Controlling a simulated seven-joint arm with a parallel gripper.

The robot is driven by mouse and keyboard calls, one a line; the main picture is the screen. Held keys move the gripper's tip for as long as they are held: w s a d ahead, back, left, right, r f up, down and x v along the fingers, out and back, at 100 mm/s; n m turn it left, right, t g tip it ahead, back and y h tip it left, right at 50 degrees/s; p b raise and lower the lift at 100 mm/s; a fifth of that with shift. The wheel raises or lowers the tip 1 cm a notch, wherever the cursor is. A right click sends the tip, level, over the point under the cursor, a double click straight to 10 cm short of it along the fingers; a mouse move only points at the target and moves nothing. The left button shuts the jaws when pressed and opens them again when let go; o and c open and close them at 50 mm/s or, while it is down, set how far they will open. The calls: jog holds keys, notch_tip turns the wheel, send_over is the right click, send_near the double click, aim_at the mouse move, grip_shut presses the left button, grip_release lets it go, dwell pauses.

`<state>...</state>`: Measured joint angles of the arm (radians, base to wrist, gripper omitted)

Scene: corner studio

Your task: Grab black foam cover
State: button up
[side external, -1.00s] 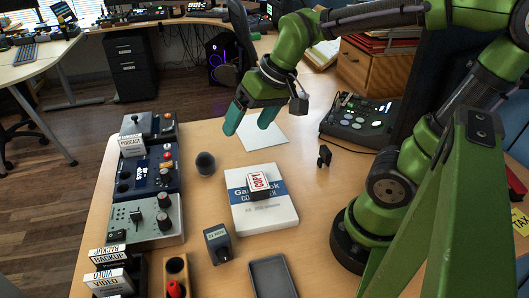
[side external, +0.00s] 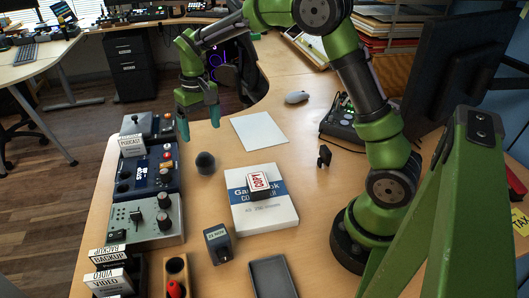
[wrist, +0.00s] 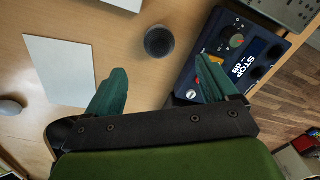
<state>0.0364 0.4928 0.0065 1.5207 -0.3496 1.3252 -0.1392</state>
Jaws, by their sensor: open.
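The black foam cover (side external: 205,162) is a small dark rounded piece on the wooden table, left of the white box. It also shows in the wrist view (wrist: 159,42), near the top middle, beyond the fingertips. My gripper (side external: 199,122) has teal fingers and is above the table, behind the foam cover in the side view. In the wrist view the two fingers (wrist: 160,78) are spread apart with nothing between them. The gripper does not touch the cover.
A blue pedal unit (side external: 150,172) stands left of the cover, with other control boxes along the table's left edge. The white box (side external: 262,205) with a COPY block (side external: 259,183) lies to the right. A blank paper sheet (side external: 259,131) and a mouse (side external: 297,97) lie farther back.

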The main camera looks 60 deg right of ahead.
aim_at(205, 154)
notch_tip(205, 154, down, 13)
jog(key=shift+r, duration=0.1)
dwell(0.4)
jog(key=c, duration=1)
